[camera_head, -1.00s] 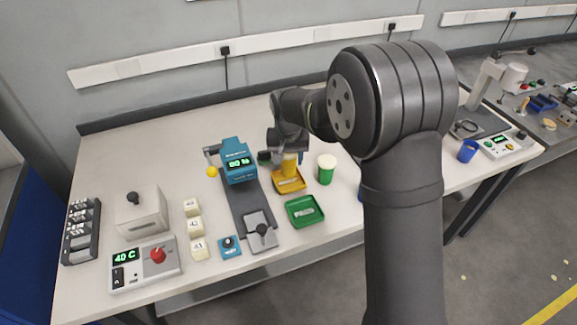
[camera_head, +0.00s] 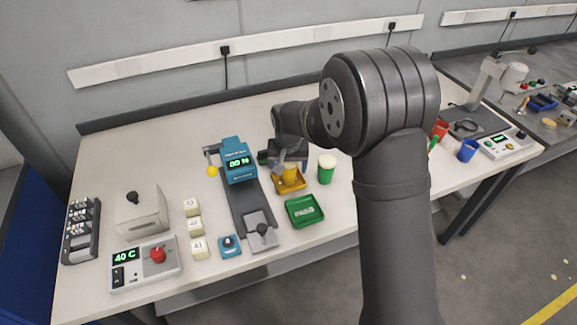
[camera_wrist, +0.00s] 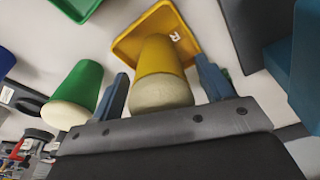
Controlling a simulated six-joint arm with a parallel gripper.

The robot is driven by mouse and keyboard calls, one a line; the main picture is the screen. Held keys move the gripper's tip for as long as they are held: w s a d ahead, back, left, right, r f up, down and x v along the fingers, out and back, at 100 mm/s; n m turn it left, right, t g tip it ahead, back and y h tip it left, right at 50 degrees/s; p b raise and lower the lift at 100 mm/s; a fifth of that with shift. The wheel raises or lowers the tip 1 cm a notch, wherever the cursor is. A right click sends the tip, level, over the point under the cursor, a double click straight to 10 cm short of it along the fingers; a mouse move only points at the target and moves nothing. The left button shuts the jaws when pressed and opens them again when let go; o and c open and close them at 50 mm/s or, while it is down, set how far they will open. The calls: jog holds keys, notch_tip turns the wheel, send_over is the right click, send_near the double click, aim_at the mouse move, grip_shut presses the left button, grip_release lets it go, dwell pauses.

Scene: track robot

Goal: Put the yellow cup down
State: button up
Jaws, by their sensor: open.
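The yellow cup (camera_head: 290,176) has a pale top and stands upright in the yellow tray (camera_head: 302,184). In the wrist view the cup (camera_wrist: 157,58) is between my two fingers, and the tray (camera_wrist: 128,48) shows behind it with a white letter mark. My gripper (camera_wrist: 163,88) is open, with a finger on each side of the cup and a visible gap to it. In the head view my gripper (camera_head: 288,160) is right at the cup, and its fingers are partly hidden.
A green cup (camera_head: 326,168) stands close to the right, and a green tray (camera_head: 318,219) lies in front. A teal device with a display (camera_head: 238,158) stands close to the left. A red cup (camera_head: 440,130) and blue cup (camera_head: 467,150) stand farther right.

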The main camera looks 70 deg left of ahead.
jog(key=r, duration=0.4)
jog(key=d+r, duration=0.1)
jog(key=r, duration=0.7)
jog(key=shift+s+d+r, duration=0.1)
jog(key=shift+s+d, duration=0.25)
jog(key=f, duration=0.4)
jog(key=a+f, duration=0.1)
jog(key=f, duration=0.7)
jog(key=shift+w+a+f, duration=0.1)
jog(key=shift+w+a, duration=0.3)
notch_tip(320, 180, up, 3)
jog(key=shift+f, duration=0.15)
jog(key=shift+r, duration=0.6)
jog(key=shift+f, duration=0.1)
